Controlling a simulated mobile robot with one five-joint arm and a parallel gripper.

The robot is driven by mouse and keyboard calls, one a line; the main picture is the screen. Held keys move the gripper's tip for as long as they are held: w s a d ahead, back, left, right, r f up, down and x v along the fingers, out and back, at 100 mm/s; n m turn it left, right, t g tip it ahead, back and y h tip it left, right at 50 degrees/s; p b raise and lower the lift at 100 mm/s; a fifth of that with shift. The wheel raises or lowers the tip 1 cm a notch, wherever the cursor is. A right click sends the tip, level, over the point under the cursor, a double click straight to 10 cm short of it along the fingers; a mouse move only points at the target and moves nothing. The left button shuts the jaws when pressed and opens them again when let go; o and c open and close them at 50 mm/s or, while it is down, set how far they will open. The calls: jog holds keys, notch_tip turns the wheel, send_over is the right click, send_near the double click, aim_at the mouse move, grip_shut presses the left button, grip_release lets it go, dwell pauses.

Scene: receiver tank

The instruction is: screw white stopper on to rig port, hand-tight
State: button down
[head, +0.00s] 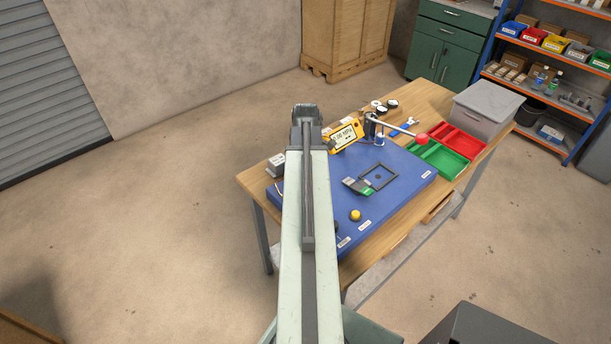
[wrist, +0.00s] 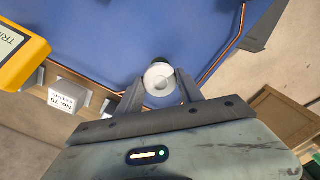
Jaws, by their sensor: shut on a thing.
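The white stopper (wrist: 159,79) is round with a ring-shaped top and sits between the two fingers of my gripper (wrist: 160,84) in the wrist view. My gripper is shut on it. A dark piece shows just past the stopper's far edge; I cannot tell whether it is the rig port or whether the stopper touches it. The blue rig board (wrist: 110,40) lies beneath. In the head view my arm covers the stopper and that part of the board (head: 395,205).
A red-knobbed lever (head: 422,139), green tray (head: 445,160) and red tray (head: 463,140) are right. A copper-coloured line (wrist: 222,55) runs along the board's edge.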

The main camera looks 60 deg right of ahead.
jog(key=c, duration=0.7)
grip_release()
jog(key=shift+r, duration=0.1)
